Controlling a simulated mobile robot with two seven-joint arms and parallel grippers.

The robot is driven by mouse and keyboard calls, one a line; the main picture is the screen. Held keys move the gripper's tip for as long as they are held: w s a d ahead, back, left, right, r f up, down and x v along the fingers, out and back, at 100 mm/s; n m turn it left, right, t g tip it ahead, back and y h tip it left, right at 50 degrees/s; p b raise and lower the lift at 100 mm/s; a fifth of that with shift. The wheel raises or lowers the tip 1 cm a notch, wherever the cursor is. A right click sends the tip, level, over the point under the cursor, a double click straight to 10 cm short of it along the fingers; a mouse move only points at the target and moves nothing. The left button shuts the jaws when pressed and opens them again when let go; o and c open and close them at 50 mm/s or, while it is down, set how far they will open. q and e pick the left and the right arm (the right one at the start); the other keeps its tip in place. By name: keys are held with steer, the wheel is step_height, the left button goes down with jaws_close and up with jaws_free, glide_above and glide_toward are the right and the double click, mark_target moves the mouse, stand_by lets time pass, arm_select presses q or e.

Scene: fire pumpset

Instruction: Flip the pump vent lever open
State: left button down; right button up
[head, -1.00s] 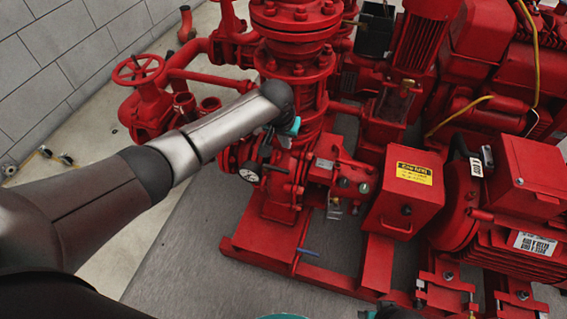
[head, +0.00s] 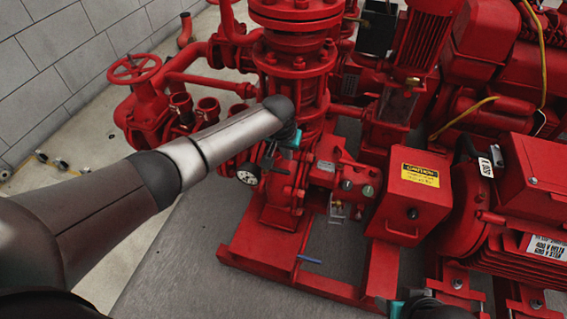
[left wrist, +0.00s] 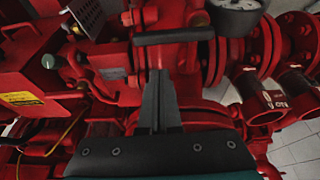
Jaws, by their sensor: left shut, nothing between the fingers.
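The pump (head: 290,195) is a red casing in the middle of the head view. A black bar handle (left wrist: 166,37), which looks like the vent lever, lies crosswise on the pump in the left wrist view. My left gripper (left wrist: 158,74) is shut and empty, its fingertips just below the bar's middle in that view; I cannot tell whether they touch it. In the head view the left gripper (head: 268,158) is small and dark beside the pump, and the lever is hard to make out there. Part of my right arm shows at the bottom edge; its fingers are not visible.
A round gauge (head: 247,174) sits left of the pump and also shows in the left wrist view (left wrist: 236,12). A red box with a yellow caution label (head: 420,176) stands to the right. A blue-handled lever (head: 309,260) is low on the base. Grey floor is clear at lower left.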

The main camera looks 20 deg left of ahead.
mark_target(276, 171)
arm_select(q)
steer(key=shift+s+a, duration=0.1)
steer(key=shift+s, duration=1.45)
